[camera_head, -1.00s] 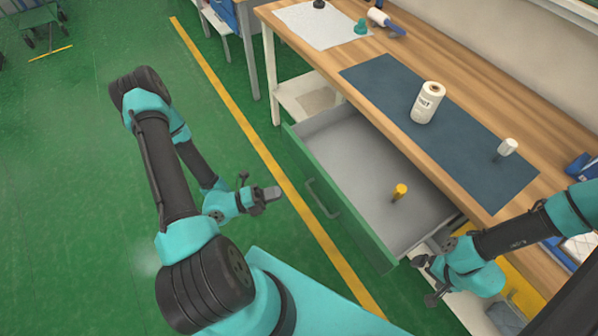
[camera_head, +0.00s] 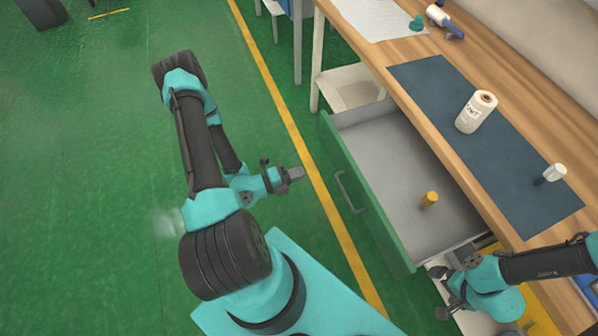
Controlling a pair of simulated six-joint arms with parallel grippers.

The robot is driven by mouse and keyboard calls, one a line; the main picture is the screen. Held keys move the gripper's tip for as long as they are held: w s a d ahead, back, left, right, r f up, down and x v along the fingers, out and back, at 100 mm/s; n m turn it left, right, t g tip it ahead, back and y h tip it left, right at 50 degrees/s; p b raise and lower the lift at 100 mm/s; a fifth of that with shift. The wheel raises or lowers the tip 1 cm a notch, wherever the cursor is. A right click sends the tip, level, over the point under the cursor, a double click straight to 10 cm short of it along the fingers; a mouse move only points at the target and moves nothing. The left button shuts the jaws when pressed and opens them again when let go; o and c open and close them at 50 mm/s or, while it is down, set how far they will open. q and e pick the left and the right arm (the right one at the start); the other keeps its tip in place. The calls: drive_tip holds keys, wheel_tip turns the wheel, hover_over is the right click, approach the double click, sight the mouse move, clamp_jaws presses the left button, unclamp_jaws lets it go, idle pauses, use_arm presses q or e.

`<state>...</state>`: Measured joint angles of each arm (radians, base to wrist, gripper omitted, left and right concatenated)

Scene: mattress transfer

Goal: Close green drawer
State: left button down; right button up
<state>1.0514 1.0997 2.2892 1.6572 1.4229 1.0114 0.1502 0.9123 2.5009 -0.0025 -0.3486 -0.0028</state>
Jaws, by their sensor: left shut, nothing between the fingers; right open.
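The green drawer (camera_head: 372,200) is pulled out from under the wooden workbench. Its front has a grey handle (camera_head: 350,192) facing the floor aisle. A yellow cylinder (camera_head: 430,199) stands inside on the grey drawer bottom (camera_head: 400,165). My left gripper (camera_head: 298,174) is shut and empty, in front of the drawer and to the left of the handle, apart from it. My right gripper (camera_head: 438,292) is open near the drawer's near right corner, below the bench edge. I cannot tell whether it touches the drawer.
The workbench (camera_head: 420,105) carries a dark blue mat (camera_head: 500,150) with a white labelled roll (camera_head: 476,112) and a small white cylinder (camera_head: 554,173). A teal item (camera_head: 417,22) lies farther back. Green floor (camera_head: 110,150) with a yellow line (camera_head: 290,125) is clear to the left.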

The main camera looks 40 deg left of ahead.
sight(338, 160)
use_arm(q)
drive_tip(key=x, duration=1.2)
drive_tip(key=shift+d, duration=0.1)
drive_tip(key=shift+w, duration=0.1)
